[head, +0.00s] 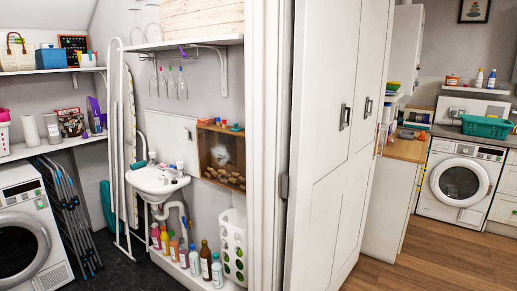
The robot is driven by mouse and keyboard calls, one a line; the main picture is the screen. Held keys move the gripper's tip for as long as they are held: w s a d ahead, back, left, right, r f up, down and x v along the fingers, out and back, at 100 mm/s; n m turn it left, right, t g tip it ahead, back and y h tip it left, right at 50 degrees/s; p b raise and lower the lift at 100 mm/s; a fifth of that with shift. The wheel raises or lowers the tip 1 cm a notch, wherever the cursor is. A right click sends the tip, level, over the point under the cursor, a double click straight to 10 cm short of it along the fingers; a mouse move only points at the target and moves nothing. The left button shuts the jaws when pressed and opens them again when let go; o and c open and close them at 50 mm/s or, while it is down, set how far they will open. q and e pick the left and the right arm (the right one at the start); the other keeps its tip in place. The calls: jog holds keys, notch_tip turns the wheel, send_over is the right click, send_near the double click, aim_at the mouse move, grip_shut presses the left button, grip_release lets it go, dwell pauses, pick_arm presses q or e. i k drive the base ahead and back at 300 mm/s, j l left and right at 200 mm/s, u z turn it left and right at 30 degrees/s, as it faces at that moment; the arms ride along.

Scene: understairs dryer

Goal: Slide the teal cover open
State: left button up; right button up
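No teal cover can be made out for certain. A teal flat object (107,206) stands low by the wall at the left, partly hidden behind the white frame; I cannot tell what it is. A teal-green basket (486,126) sits on the counter at the far right. Neither of my grippers shows in the head view.
A white folding door (330,150) stands in the middle. Left of it are a small sink (157,182), several bottles on a low ledge, a wooden box (222,158) and a white machine (30,235). Wooden floor (440,260) is clear at the right, before a washer (460,180).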

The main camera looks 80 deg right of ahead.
aim_at(237, 129)
jog(key=z, duration=2.55)
